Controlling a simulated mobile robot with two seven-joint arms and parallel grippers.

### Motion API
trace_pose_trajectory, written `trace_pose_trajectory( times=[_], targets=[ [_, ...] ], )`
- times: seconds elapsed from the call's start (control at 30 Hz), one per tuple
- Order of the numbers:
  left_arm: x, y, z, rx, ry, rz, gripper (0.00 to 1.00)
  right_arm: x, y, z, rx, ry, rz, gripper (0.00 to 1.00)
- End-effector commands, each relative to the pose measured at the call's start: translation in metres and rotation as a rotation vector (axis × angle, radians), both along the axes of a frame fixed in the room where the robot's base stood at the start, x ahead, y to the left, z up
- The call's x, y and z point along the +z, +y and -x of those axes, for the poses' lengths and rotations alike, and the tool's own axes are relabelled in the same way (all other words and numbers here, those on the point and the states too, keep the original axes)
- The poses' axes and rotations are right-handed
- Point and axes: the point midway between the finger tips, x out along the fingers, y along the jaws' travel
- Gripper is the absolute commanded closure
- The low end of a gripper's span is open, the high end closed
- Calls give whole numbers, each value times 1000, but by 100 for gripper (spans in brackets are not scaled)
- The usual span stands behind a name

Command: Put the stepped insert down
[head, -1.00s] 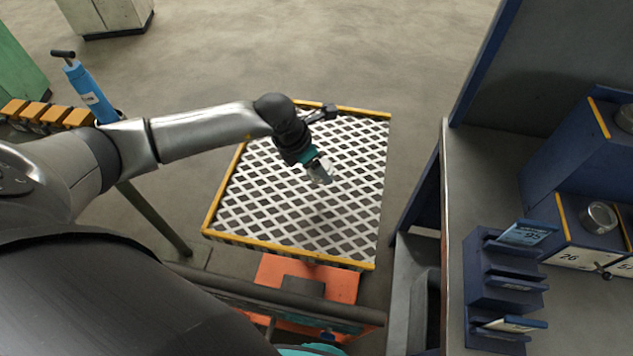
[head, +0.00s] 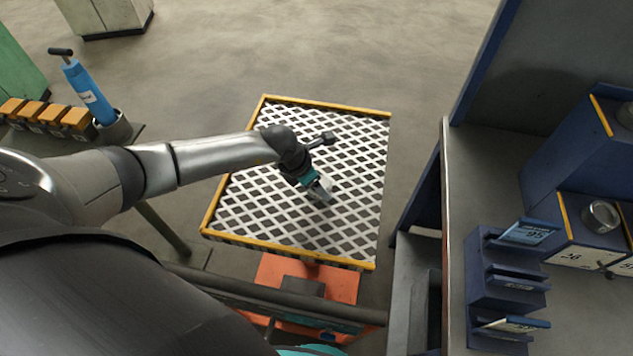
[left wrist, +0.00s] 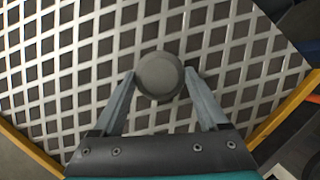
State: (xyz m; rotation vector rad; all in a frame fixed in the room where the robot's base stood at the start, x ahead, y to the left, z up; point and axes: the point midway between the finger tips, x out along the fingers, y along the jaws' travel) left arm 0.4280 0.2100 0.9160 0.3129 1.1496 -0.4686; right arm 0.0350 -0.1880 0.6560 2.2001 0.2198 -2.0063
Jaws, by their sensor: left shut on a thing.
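My left gripper (head: 322,194) is over the grated platform with yellow edges (head: 250,225) in the head view. In the left wrist view my left gripper (left wrist: 160,84) is shut on the stepped insert (left wrist: 159,75), a round grey piece seen from its end. The white lattice (left wrist: 60,50) lies behind the insert. I cannot tell whether the insert touches the lattice, and its lower part is hidden. In the head view the insert is mostly hidden by the fingers. My right gripper is not in view.
The grating around the gripper is bare. An orange base (head: 345,282) shows below the platform's near edge. A blue-edged bench (head: 470,190) with blue holders (head: 500,290) stands to the right. At left, a blue pump-like cylinder (head: 90,90) stands by orange blocks (head: 75,118).

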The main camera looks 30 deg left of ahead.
Motion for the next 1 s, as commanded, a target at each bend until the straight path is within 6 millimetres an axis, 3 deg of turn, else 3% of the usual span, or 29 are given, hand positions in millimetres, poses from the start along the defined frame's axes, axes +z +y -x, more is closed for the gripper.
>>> trace_pose_trajectory(
  times=[0.07, 0.1, 0.27, 0.67, 1.0],
  targets=[
    [-1, 0, -2, 0, -5, 2, 100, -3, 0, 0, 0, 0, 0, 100],
    [-2, 0, 0, 0, 0, 0, 19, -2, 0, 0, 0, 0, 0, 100],
    [-2, 0, 0, 0, 1, -1, 1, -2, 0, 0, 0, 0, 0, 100],
    [5, 1, 1, 0, 0, -1, 0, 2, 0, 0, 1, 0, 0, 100],
    [49, 11, 17, -1, -1, -2, 0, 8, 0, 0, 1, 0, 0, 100]
  ],
)
